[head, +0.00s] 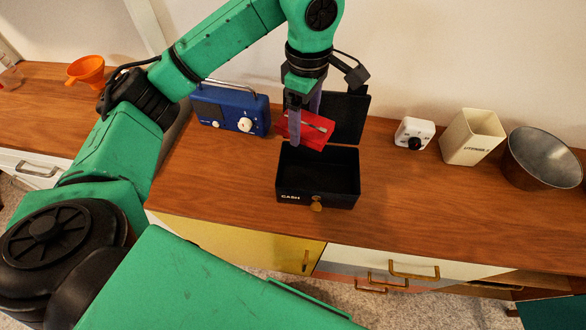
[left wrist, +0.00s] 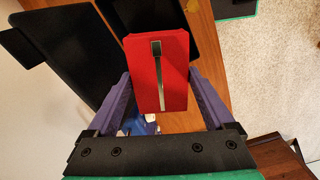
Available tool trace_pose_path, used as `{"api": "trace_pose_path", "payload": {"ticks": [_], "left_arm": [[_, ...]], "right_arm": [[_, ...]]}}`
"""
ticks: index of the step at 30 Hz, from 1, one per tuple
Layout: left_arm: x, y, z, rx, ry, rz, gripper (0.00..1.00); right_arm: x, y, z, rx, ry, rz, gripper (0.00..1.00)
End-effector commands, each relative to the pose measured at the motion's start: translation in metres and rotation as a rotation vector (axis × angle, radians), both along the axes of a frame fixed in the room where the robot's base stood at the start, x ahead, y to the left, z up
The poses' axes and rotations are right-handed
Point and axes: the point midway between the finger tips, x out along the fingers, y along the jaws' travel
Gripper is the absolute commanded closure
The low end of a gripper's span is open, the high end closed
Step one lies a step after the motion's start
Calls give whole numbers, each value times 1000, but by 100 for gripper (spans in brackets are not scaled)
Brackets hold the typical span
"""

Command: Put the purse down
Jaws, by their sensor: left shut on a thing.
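The red purse (head: 309,128) with a metal strip on its face is held between the fingers of my left gripper (head: 305,122). It also shows in the left wrist view (left wrist: 175,75), pinched between the two purple fingers (left wrist: 160,100). In the head view the purse appears over the back of the open black cash box (head: 345,200), in front of its raised lid (head: 347,115). The part of the box that shows inside looks empty. Whether the purse touches the box cannot be told. My right gripper is not in view.
A blue radio (head: 232,110) stands left of the cash box on the wooden counter (head: 420,215). A white timer-like cube (head: 414,132), a cream container (head: 472,137) and a metal bowl (head: 543,158) stand to the right. An orange funnel (head: 86,70) is far left.

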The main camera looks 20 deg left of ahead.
Motion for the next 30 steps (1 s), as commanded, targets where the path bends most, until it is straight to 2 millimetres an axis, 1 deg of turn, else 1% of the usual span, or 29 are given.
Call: {"api": "trace_pose_path", "payload": {"ticks": [2,5,6,8,9,11,15,18,23,27,30], "left_arm": [[-1,-1,-15,-1,6,-5,73],[-2,-2,-47,-3,10,-4,73],[-2,-2,-61,-4,10,-4,73],[-2,-2,-77,-2,10,-1,73],[-2,-2,-89,-1,9,-2,73],[-2,-1,-102,0,8,0,73],[-1,-2,-132,1,6,0,73],[-1,-2,-149,-1,4,-1,73],[0,-2,-165,-1,3,0,73],[-1,-3,-190,-1,5,1,73],[0,-3,-199,-1,1,-2,73]], "right_arm": [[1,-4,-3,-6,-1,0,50],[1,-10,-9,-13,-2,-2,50],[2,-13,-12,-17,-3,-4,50],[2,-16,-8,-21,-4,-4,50],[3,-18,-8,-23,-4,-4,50],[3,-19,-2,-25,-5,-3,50],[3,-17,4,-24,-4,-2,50],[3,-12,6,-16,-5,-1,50],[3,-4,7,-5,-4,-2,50],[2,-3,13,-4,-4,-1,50],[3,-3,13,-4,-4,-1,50]]}}
